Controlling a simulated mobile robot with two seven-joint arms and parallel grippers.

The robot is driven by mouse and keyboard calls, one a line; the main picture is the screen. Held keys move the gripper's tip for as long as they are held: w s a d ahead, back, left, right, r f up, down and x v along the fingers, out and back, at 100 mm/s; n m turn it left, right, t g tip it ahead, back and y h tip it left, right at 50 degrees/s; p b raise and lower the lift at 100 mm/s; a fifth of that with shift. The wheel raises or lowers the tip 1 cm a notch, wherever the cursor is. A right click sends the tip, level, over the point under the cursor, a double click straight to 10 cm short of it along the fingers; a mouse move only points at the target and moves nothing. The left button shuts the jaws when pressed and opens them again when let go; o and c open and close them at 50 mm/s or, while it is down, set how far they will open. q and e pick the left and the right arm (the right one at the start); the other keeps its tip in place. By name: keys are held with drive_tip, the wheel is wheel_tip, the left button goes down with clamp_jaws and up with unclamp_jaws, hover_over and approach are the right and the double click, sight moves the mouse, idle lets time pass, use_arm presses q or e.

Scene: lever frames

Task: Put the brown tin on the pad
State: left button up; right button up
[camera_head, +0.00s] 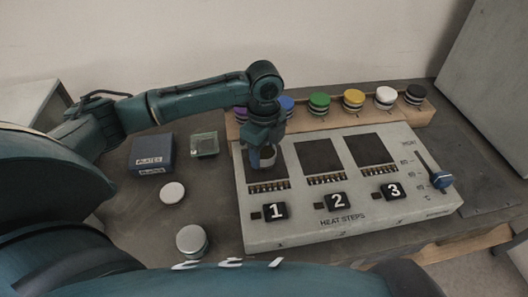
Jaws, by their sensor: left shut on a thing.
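My left gripper (263,152) reaches in from the left and points down over the dark pad above key 1 (275,211). It is shut on a small round tin (267,163), which I take for the brown tin. The fingers hide much of it; a dark brownish part and a paler band show. The tin is at the pad above key 1 (273,179); I cannot tell whether it touches it. Two more dark pads, above key 2 (318,156) and key 3 (369,150), are bare. My right gripper is not in view.
A wooden rack (335,116) behind the panel holds several tins with coloured lids. A blue-handled lever (440,180) stands at the panel's right. A blue box (152,153), a glassy square dish (204,145) and two white-lidded tins (172,193), (191,241) are on the left.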

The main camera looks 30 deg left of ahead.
sight(264, 154)
use_arm(q)
drive_tip(key=shift+f, duration=0.6)
drive_tip(key=o, duration=1)
drive_tip(key=shift+f, duration=0.1)
wheel_tip(264, 154, up, 12)
drive_tip(key=shift+r, duration=0.2)
